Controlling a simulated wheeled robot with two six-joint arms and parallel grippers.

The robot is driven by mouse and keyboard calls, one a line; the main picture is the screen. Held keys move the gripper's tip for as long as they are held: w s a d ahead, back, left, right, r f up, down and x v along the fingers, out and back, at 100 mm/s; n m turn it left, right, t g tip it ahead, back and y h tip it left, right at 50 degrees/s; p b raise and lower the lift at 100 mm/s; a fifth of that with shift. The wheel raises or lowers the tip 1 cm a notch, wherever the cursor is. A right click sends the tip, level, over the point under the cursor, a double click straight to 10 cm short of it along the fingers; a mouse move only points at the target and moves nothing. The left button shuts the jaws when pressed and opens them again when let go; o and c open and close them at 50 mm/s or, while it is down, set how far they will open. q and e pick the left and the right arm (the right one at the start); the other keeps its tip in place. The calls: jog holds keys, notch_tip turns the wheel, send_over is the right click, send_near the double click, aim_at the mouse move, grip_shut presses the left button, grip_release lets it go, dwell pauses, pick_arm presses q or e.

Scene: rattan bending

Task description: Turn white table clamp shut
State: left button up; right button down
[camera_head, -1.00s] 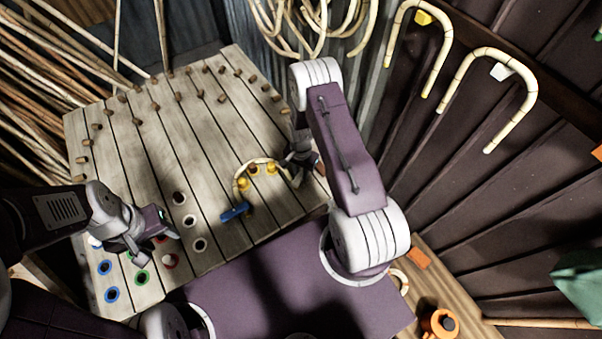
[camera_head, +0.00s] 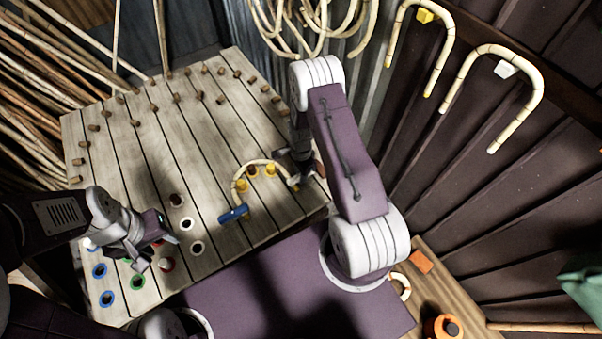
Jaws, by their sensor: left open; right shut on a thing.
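A curved pale rattan piece (camera_head: 240,172) bends around yellow-marked pegs (camera_head: 254,170) on the slatted wooden table (camera_head: 230,120). My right gripper (camera_head: 295,177) is shut on its right end, partly hidden by the arm. A blue clamp (camera_head: 233,213) sits at the rattan's lower left end. I cannot make out a separate white clamp. My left gripper (camera_head: 156,251) is open and empty, just left of the white rings, over the red and green rings.
Blue-ringed holes (camera_head: 108,298) lie at the table's lower left. Wooden pegs (camera_head: 176,98) stand in rows across the table. Loose rattan poles (camera_head: 45,80) lean at the left. Bent rattan pieces (camera_head: 500,50) hang on the dark wall at right.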

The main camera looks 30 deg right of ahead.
dwell(0.3)
jog(key=c, duration=1.2)
grip_release()
notch_tip(320, 180, up, 9)
jog(key=shift+r+b, duration=0.1)
jog(key=shift+b, duration=0.55)
jog(key=shift+a, duration=0.15)
